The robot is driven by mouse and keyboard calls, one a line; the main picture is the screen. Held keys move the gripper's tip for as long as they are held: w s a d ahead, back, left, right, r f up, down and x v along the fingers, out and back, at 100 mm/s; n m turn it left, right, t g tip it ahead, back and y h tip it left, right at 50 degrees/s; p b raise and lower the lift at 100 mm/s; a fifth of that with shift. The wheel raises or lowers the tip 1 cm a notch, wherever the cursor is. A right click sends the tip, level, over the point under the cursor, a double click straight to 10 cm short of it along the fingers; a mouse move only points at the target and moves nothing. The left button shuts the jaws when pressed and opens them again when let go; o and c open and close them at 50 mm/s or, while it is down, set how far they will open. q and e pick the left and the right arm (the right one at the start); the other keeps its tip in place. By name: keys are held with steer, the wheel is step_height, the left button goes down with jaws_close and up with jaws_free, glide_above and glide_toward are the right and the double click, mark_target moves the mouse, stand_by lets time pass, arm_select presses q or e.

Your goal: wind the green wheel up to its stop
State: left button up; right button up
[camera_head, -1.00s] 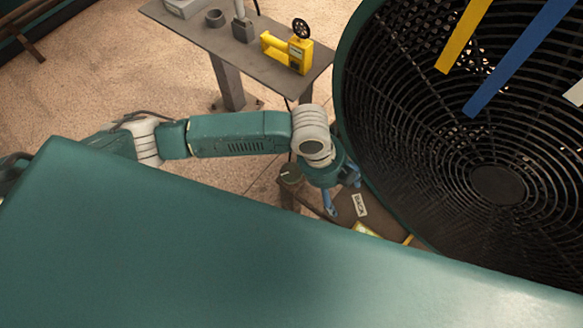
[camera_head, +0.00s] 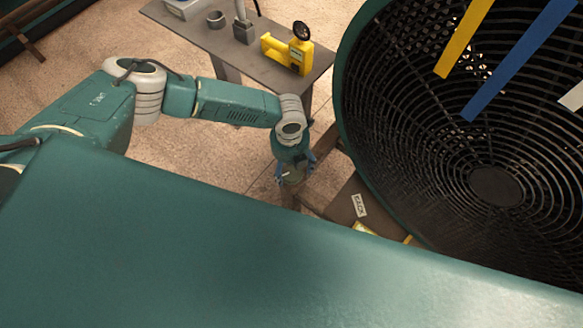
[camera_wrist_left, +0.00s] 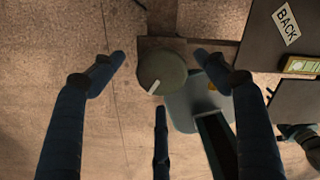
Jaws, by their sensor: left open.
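The green wheel (camera_wrist_left: 163,70) is a round dull-green knob with a white mark on its rim, on a dark bracket in the left wrist view. The mark points to the lower left there. My left gripper (camera_wrist_left: 157,60) is open, with one blue finger on each side of the wheel and a third finger below it. The fingertips look apart from the wheel, but their height above it is hard to judge. In the head view the left gripper (camera_head: 297,170) is over the wheel (camera_head: 292,179), which it partly hides.
A large black fan grille (camera_head: 440,130) stands close on the right. A grey table (camera_head: 195,35) behind holds a yellow device (camera_head: 287,52) and grey parts. A board labelled BACK (camera_head: 345,205) lies beside the wheel. Open floor is on the left.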

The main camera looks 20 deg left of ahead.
arm_select(q)
steer(key=shift+f, duration=0.95)
steer(key=shift+c, duration=0.5)
steer(key=c, duration=1)
steer(key=shift+c, duration=0.2)
